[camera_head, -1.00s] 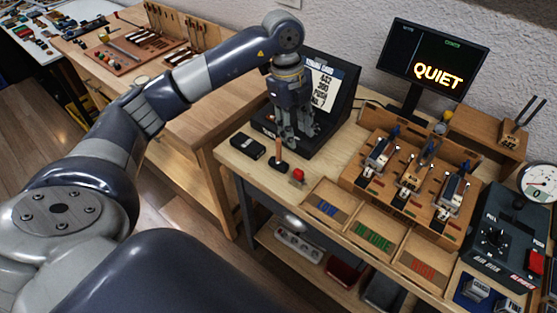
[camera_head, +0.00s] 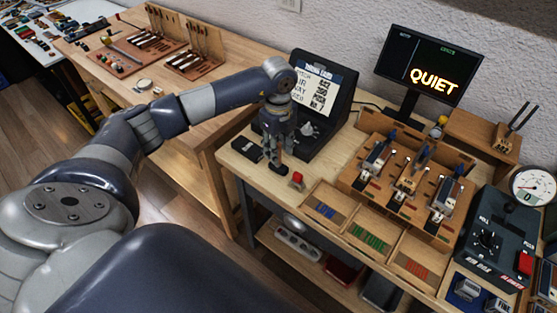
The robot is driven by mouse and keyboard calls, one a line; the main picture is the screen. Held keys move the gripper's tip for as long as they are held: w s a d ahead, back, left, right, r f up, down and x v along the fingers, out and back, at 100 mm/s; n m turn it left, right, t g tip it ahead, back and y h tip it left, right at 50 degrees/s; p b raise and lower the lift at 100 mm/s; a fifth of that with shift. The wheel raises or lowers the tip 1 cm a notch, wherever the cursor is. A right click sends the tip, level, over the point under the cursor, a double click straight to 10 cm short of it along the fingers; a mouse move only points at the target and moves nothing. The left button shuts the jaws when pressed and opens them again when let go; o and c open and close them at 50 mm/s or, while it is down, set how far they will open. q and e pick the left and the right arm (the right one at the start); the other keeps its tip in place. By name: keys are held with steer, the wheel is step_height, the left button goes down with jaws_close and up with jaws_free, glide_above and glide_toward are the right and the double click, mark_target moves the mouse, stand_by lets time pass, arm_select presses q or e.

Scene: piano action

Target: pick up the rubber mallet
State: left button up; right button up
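The rubber mallet (camera_head: 277,168) stands near the front left of the workbench, with its black head down on the bench top. Its wooden handle is almost wholly hidden behind my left gripper. My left gripper (camera_head: 273,153) points down, with its fingers at the handle, just above the black head. The fingers are small and dark here, so I cannot tell whether they are shut on the handle or only around it. My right gripper is not in view.
A black block (camera_head: 247,147) lies just left of the mallet and a red button (camera_head: 297,178) just right. A dark display stand (camera_head: 325,95) rises close behind. Open wooden trays (camera_head: 368,236) and a wooden fixture (camera_head: 415,165) fill the bench to the right.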

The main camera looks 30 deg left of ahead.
arm_select(q)
steer(key=shift+f, duration=0.4)
steer(key=shift+c, duration=0.5)
jaws_close()
steer(key=shift+r, duration=0.15)
